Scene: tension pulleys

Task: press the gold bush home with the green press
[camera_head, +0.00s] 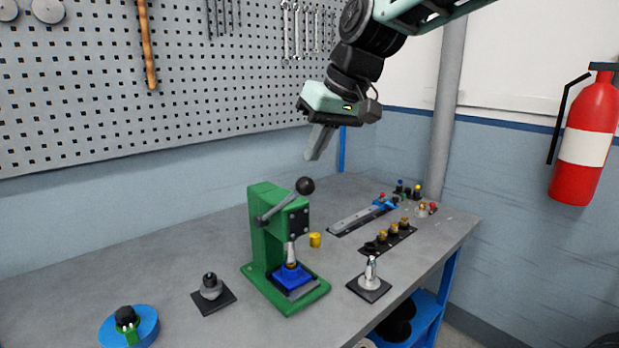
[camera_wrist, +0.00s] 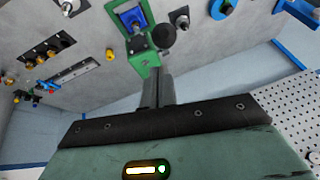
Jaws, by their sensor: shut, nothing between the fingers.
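The green press (camera_head: 262,235) stands on the bench, its lever ending in a black ball knob (camera_head: 305,185) that points up and right. A blue block (camera_head: 292,277) sits on its base under the silver ram (camera_head: 291,252). A short gold cylinder (camera_head: 315,240), which looks like a gold bush, stands on the bench just right of the press, apart from it. I cannot tell whether a bush is in the blue block. My gripper (camera_head: 312,158) is shut and empty, above the knob and apart from it. The wrist view shows the knob (camera_wrist: 164,36) just beyond my fingertips.
A black strip (camera_head: 388,238) with several gold-topped parts lies right of the press. A grey rail (camera_head: 357,219) lies behind it. Small plates with posts stand left (camera_head: 211,290) and right (camera_head: 369,282) of the press. A blue disc (camera_head: 145,325) lies at front left.

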